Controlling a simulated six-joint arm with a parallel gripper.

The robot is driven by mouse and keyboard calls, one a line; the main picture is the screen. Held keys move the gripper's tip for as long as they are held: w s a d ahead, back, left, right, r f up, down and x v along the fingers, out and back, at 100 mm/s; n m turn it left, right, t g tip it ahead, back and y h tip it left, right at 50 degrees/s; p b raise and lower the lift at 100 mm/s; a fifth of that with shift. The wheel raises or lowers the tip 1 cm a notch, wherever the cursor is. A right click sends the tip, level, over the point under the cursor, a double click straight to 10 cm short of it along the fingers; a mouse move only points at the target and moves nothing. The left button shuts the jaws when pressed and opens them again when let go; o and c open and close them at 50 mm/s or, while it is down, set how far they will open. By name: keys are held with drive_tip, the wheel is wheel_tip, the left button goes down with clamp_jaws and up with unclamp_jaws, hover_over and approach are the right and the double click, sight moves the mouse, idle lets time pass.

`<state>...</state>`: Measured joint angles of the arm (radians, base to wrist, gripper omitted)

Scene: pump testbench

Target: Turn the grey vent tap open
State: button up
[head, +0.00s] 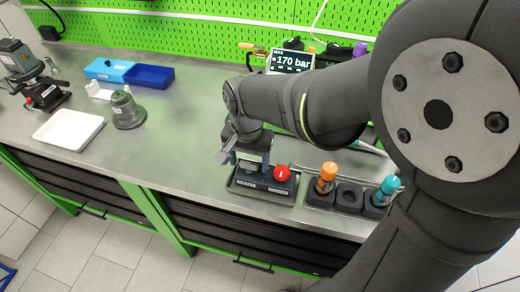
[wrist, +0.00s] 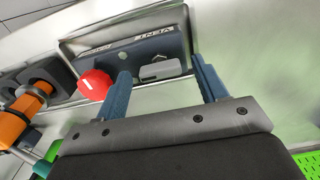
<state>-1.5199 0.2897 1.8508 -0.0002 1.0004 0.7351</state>
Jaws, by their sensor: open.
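The grey vent tap (wrist: 160,70) shows in the wrist view as a small light-grey lever on a dark block (wrist: 125,53) lettered "VENT". A red round knob (wrist: 95,85) sits on the same block, also seen in the head view (head: 282,174). My gripper (head: 254,163) points down over the block's left part in the head view, left of the red knob. Its two blue fingers are open, and in the wrist view the tap appears between their tips. I cannot tell whether either finger touches it. In the head view the tap is hidden by my gripper.
The block stands in a shallow metal tray (head: 235,190) near the bench's front edge. Right of it, a black holder (head: 349,198) carries orange (head: 328,172) and teal (head: 389,186) topped tools. The bench left of my arm has free room.

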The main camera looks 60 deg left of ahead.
drive_tip(key=c, duration=1)
drive_tip(key=shift+n, duration=0.4)
drive_tip(key=n, duration=0.3)
drive_tip(key=shift+n, duration=0.4)
drive_tip(key=n, duration=1.3)
drive_tip(key=shift+n, duration=0.3)
